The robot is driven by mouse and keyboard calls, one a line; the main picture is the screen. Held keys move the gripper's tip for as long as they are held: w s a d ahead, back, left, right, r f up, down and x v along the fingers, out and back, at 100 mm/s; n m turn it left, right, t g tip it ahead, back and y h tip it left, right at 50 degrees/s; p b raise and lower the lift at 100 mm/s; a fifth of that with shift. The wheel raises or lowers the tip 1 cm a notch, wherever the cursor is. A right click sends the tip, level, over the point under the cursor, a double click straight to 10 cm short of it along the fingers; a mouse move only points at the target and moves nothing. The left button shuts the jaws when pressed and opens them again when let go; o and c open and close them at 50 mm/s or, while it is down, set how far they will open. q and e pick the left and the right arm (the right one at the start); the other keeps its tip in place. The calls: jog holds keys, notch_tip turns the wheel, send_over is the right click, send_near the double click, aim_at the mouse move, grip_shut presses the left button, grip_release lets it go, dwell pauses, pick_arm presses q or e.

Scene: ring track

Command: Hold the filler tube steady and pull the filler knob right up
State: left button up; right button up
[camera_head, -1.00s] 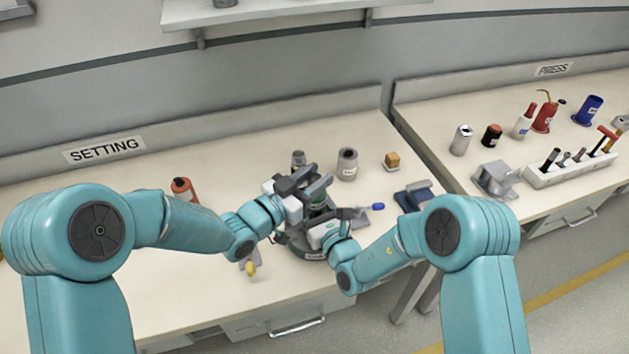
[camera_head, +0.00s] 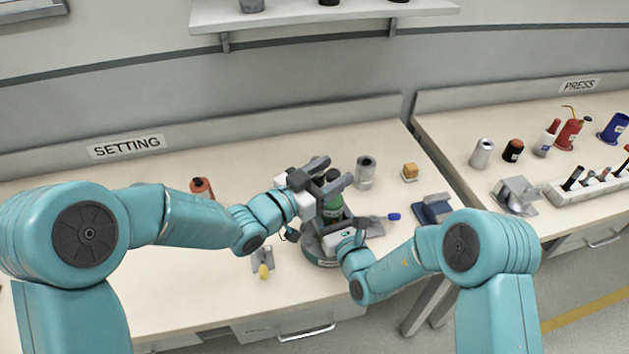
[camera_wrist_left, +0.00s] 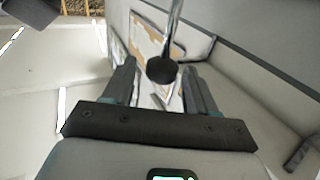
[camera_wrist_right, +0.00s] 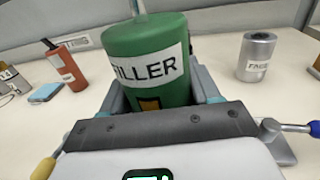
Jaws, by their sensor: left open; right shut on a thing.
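The green filler tube (camera_head: 333,211) stands upright in a dark round base (camera_head: 318,255) on the setting bench. In the right wrist view the tube (camera_wrist_right: 146,62) bears the label FILLER, and a thin rod (camera_wrist_right: 138,7) rises from its top. My right gripper (camera_head: 341,228) is shut on the tube, with a finger on each side. The dark round filler knob (camera_wrist_left: 162,70) sits on a shiny rod in the left wrist view. My left gripper (camera_head: 334,171) is above the tube, open, with the knob between its spread fingers and clear space on both sides.
A grey cylinder (camera_head: 365,172), an orange-brown block (camera_head: 410,171) and a red-orange bottle (camera_head: 201,188) stand behind. The bench's left front is mostly clear.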

pick_arm(q)
jog(key=v, duration=1.1)
jog(key=shift+r, duration=0.1)
pick_arm(e)
jog(key=o, duration=1.3)
jog(key=shift+s, duration=0.1)
